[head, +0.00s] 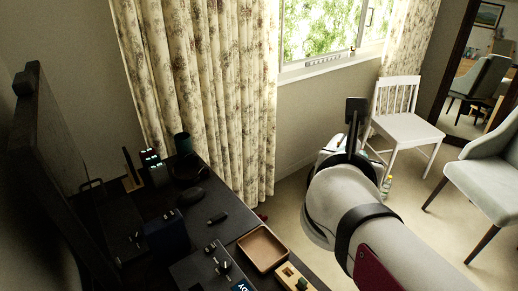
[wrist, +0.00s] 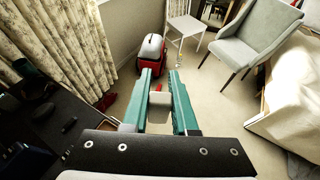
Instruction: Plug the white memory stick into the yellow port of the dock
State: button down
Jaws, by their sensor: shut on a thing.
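My gripper (wrist: 161,76) has two green fingers and is shut on a small whitish block with a red end, the white memory stick (wrist: 160,99). It holds the stick in the air over the floor, to the right of the desk. In the head view my own arm hides the fingers and the stick. The dock is not clear: a dark, flat unit (head: 203,267) with small upright pieces on it lies on the desk, and may be it. I cannot make out a yellow port.
The dark desk (head: 237,213) holds a brown tray (head: 262,249), a wooden block (head: 289,278), a dark cup (head: 183,143) and a mouse (head: 191,194).

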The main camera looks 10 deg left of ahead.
jog(key=s+d+f+n+y, duration=0.3)
jog(key=d+f+y, duration=0.1)
jog(key=d, duration=0.3)
jog(key=w+a+f+n+y, duration=0.2)
jog(key=a+f+n+y, duration=0.1)
jog(key=a, duration=0.5)
jog(key=w+a+f+n+y, duration=0.1)
jog(key=a+f+n+y, duration=0.1)
jog(key=a, duration=0.6)
jog(key=s+a+f+n+g+y, duration=0.25)
jog(key=a+f, duration=0.45)
jog(key=a, duration=0.4)
jog(key=s+a+f+n+g+y, duration=0.1)
jog(key=s+a+f+n+y, duration=0.15)
jog(key=a+f, duration=0.65)
jog(key=shift+m, duration=0.3)
jog(key=s+a+f, duration=0.2)
jog(key=f, duration=0.2)
jog(key=s+a+f, duration=0.2)
jog(key=f, duration=0.3)
jog(key=s+a+f, duration=0.2)
jog(key=s+f, duration=0.1)
jog(key=f, duration=0.2)
jog(key=shift+s+a+f, duration=0.1)
jog(key=shift+a, duration=0.15)
jog(key=shift+f, duration=0.1)
